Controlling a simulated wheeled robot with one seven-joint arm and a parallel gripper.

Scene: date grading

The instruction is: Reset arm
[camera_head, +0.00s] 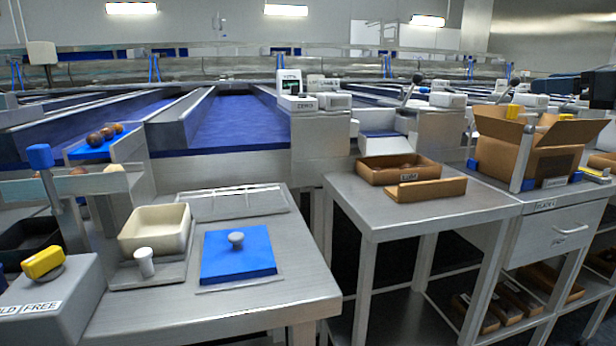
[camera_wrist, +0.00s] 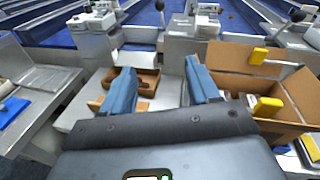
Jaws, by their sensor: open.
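My gripper (camera_wrist: 160,88) shows in the wrist view with its two blue fingers spread wide apart. Nothing is between the fingers. The fingers stand in front of a steel table with a small brown tray (camera_wrist: 140,86), part of which the left finger hides. An open cardboard box (camera_wrist: 285,88) is to the right of the right finger. My gripper does not show in the head view.
Blue-belted lanes (camera_head: 235,125) run behind.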

